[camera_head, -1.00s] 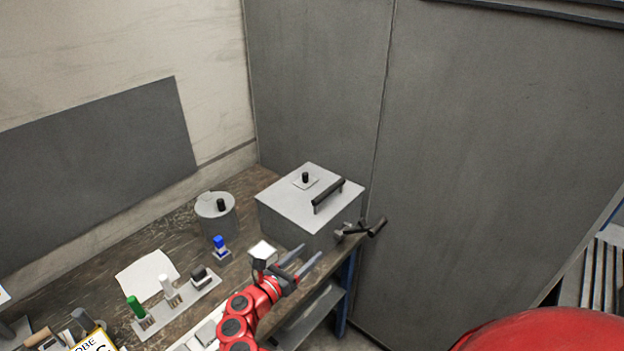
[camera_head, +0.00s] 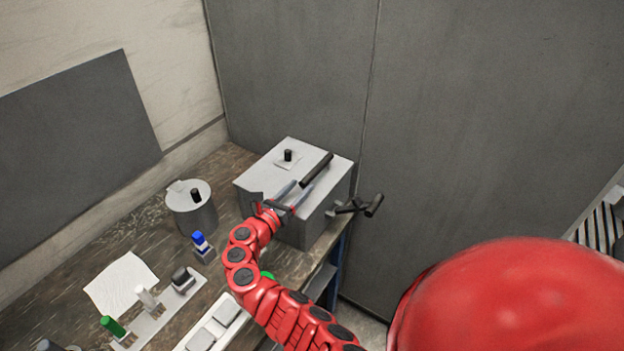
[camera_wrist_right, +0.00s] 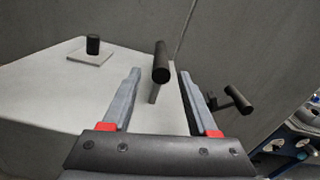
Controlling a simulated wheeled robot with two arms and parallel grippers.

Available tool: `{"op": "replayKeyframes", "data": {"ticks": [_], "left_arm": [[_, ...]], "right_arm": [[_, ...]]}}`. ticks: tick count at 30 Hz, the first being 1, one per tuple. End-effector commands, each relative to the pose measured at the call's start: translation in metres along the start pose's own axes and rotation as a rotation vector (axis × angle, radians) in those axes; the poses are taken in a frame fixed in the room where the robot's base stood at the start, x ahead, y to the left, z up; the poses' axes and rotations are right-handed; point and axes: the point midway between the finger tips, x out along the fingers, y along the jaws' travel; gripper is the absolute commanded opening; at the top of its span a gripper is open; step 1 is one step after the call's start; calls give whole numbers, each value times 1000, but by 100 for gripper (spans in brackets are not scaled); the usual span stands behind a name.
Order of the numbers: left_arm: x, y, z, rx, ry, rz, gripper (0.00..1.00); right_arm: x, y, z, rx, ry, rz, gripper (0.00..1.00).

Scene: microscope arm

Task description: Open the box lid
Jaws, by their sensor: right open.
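The grey box (camera_head: 300,232) stands at the far right corner of the bench, with its flat lid (camera_head: 267,172) down. A black bar handle (camera_head: 316,169) stands on the lid; it also shows in the right wrist view (camera_wrist_right: 161,62). A small black knob (camera_head: 288,155) sits on a pale plate on the lid. My right gripper (camera_head: 297,190) is open and empty, over the front part of the lid. In the right wrist view its two fingers (camera_wrist_right: 158,95) point toward the handle, which appears between and beyond them. My left gripper is not in view.
A black-handled clamp or crank (camera_head: 360,206) sticks out at the box's right side. A grey round canister (camera_head: 192,212), a blue-capped bottle (camera_head: 201,246) and a rack with vials (camera_head: 160,312) stand left of the box. A grey wall is close behind.

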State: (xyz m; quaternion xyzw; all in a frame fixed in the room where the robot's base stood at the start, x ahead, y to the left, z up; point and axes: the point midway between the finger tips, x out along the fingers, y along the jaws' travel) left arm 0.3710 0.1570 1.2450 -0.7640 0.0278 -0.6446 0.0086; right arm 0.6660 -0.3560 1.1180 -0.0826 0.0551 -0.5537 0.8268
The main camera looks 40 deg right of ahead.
Motion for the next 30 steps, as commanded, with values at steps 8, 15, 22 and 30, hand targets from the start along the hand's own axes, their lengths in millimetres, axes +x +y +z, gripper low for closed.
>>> {"op": "replayKeyframes", "data": {"ticks": [8,15,22,30], "left_arm": [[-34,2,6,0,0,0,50],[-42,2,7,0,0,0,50],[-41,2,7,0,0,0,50],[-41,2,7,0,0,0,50]], "right_arm": [[55,1,-6,3,3,-1,60],[74,1,-1,2,2,1,60],[74,1,0,1,2,2,60],[74,1,0,1,2,2,16]]}}
